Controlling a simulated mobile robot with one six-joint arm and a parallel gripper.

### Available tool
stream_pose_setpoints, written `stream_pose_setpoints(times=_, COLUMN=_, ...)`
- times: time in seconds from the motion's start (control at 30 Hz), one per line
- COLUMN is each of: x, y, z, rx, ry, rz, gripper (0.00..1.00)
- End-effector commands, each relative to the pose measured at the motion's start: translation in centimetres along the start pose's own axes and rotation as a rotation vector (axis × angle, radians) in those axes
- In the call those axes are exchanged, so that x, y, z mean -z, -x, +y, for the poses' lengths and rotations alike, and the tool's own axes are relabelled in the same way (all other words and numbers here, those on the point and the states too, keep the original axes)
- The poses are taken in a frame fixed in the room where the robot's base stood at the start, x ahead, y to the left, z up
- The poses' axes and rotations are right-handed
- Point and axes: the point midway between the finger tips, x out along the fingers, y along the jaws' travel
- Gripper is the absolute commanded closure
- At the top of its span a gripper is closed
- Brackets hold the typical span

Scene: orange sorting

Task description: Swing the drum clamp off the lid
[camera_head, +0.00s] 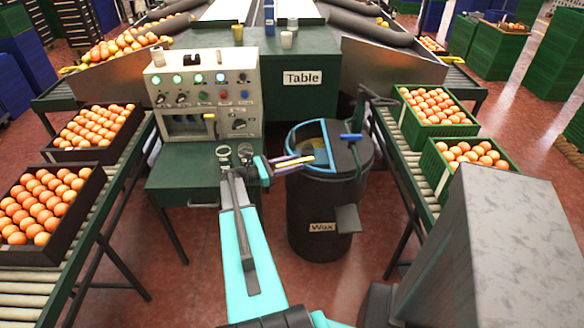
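The black drum (318,215) labelled "Wax" stands upright right of centre, in front of the table. A dark lid (345,156) covers the right part of its top. The left part shows an opening with a yellowish inside (311,133). A blue handle-like piece (351,137) lies on the lid; I cannot tell whether it is the clamp. My gripper (309,160), with yellow and purple fingers, reaches from the left to the drum's near left rim. The finger gap and any contact are too small to tell.
A control panel (205,92) stands on the green table (185,165) left of the drum. Roller conveyors with crates of oranges run along both sides, with the right conveyor (400,150) close to the drum. A dark bracket (347,219) juts from the drum's front.

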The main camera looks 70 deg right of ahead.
Motion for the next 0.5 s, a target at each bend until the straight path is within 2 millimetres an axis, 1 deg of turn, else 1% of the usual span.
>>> stream_pose_setpoints(times=0.17, x=0.0, y=0.4, z=0.1, rx=-0.003, ry=-0.001, rz=-0.001, gripper=0.66)
stream_pose_setpoints(times=0.27, x=0.0, y=1.1, z=0.1, rx=-0.004, ry=-0.001, rz=-0.001, gripper=0.66)
stream_pose_setpoints(times=0.37, x=0.1, y=2.0, z=0.1, rx=-0.004, ry=-0.001, rz=0.0, gripper=0.66)
stream_pose_setpoints(times=0.5, x=0.1, y=4.0, z=0.1, rx=-0.004, ry=0.0, rz=0.0, gripper=0.66)
